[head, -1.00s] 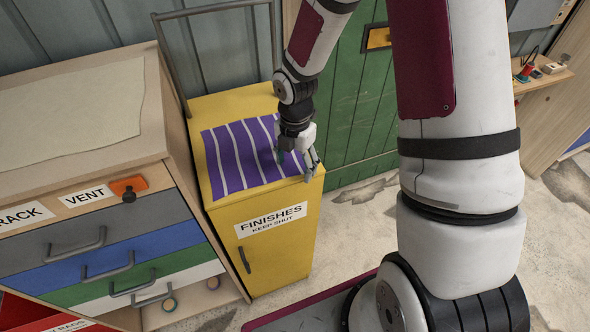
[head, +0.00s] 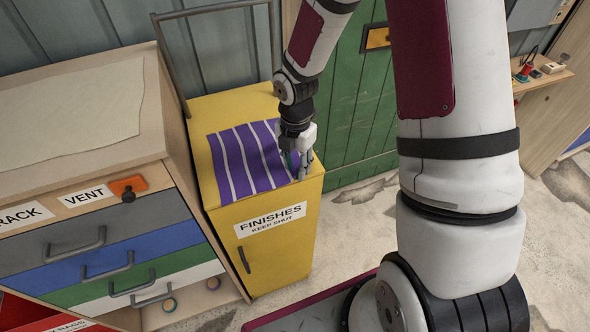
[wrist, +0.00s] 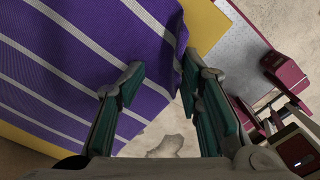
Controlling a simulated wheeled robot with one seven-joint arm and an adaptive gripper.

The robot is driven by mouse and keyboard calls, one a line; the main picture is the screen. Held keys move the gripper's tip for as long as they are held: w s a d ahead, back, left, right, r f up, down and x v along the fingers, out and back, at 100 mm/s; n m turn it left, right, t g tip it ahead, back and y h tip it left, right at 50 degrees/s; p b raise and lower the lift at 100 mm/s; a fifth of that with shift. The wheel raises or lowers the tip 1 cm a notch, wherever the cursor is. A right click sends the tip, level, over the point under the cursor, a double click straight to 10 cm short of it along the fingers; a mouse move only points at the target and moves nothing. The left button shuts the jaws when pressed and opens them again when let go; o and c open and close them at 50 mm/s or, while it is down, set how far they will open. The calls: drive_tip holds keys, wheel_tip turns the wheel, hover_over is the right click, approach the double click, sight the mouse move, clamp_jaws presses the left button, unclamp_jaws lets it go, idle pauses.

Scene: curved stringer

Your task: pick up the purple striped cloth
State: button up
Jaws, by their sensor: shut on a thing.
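The purple cloth with pale stripes (head: 245,160) lies on top of the yellow cabinet (head: 203,168). My gripper (head: 297,170) is at the cloth's right end, near the cabinet's front right corner, and is shut on the cloth's edge. In the wrist view the cloth (wrist: 80,60) fills the upper left, and its rumpled edge runs between the green-padded fingers of my gripper (wrist: 162,75). The fingers still stand apart there, with floor visible between them lower down. The exact pinch is partly hidden in the head view.
The cabinet bears a label reading "FINISHES KEEP SHUT" (head: 271,219). A wooden drawer unit (head: 150,110) stands close on the left, with a grey metal frame (head: 218,8) behind the cabinet. A green door (head: 350,120) is behind on the right. Floor is open right of the cabinet.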

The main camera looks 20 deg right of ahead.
wheel_tip(320, 180, up, 12)
drive_tip(key=p, duration=0.4)
drive_tip(key=shift+w+a+f+p, duration=0.1)
drive_tip(key=shift+w+f+p, duration=0.05)
drive_tip(key=shift+p, duration=0.2)
clamp_jaws()
wheel_tip(320, 180, up, 27)
drive_tip(key=p, duration=0.2)
